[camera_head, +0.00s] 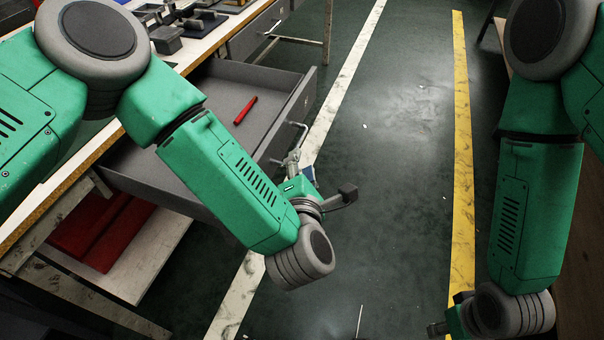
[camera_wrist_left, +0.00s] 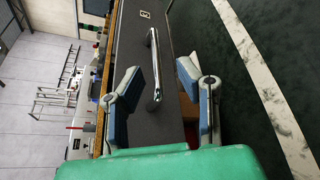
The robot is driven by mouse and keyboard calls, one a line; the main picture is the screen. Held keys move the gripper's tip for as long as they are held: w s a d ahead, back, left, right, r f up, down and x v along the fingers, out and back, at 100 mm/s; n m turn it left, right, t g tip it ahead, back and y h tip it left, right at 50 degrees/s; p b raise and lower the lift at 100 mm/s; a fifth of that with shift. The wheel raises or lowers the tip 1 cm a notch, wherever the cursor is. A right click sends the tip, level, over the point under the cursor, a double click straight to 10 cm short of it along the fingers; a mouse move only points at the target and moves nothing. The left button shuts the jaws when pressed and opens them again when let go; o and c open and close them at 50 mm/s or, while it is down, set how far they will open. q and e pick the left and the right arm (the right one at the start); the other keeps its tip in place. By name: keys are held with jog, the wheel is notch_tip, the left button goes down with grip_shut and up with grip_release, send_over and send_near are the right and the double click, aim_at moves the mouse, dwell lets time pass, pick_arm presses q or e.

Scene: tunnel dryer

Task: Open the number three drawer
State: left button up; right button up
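A grey drawer (camera_head: 215,88) is pulled well out from under the workbench, with a red stick-like item (camera_head: 245,110) lying inside. Its front carries a metal bar handle (camera_head: 300,134), which also shows in the left wrist view (camera_wrist_left: 153,60). A small label (camera_wrist_left: 145,14) is on the front, but its number is unreadable. My left gripper (camera_head: 293,162) is at the drawer front beside the handle. In the left wrist view its fingers (camera_wrist_left: 160,88) are spread, with the handle's end between them in the picture. My right gripper (camera_head: 442,328) is at the bottom right, largely hidden, holding unclear.
The workbench (camera_head: 200,45) carries grey parts along the left. Another drawer front (camera_head: 255,35) is further back. A red item (camera_head: 100,235) lies on a low shelf (camera_head: 150,255). The dark floor with white (camera_head: 340,85) and yellow (camera_head: 461,130) lines is clear.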

pick_arm(q)
jog(key=v, duration=0.3)
jog(key=shift+s+d, duration=0.1)
jog(key=shift+s, duration=0.3)
